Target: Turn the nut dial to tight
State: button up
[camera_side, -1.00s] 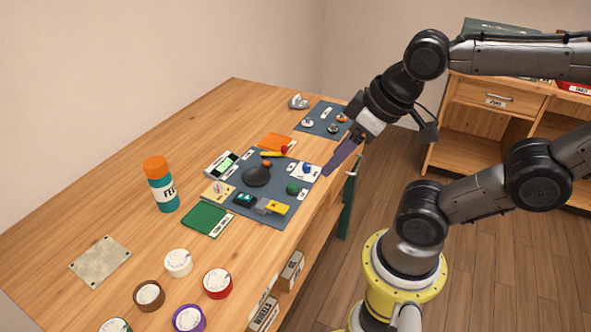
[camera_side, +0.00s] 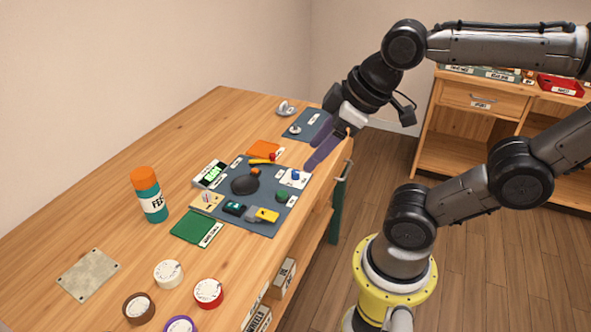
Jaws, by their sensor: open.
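Several round dials with white faces stand at the front left of the table: a white one (camera_side: 168,274), a brown one (camera_side: 138,308), a red one (camera_side: 208,293) and a purple one (camera_side: 180,326), cut by the lower edge. Their markings are too small to read, so I cannot tell which is the nut dial or where it points. My gripper (camera_side: 313,160) has purple fingers, spread apart and empty. It hangs over the table's right edge, between the two blue-grey mats and far from these dials. It hides part of the far mat.
The near mat (camera_side: 255,224) holds several small items, including a dark rounded lump (camera_side: 245,184). The far mat (camera_side: 309,118) carries a small dial (camera_side: 295,129). A teal bottle with an orange cap (camera_side: 150,196), a green pad (camera_side: 192,228) and a stone plate (camera_side: 88,274) stand left. The table's left is clear.

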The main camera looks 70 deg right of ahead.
jog(key=w+d+r+n+g, duration=0.15)
jog(key=w+d, duration=0.25)
jog(key=w, duration=0.4)
jog(key=m+g, duration=0.2)
jog(key=g, duration=0.3)
send_over(295, 172)
notch_tip(295, 172, down, 16)
jog(key=shift+t, duration=0.25)
notch_tip(295, 172, down, 13)
jog(key=shift+r, duration=0.1)
grip_shut()
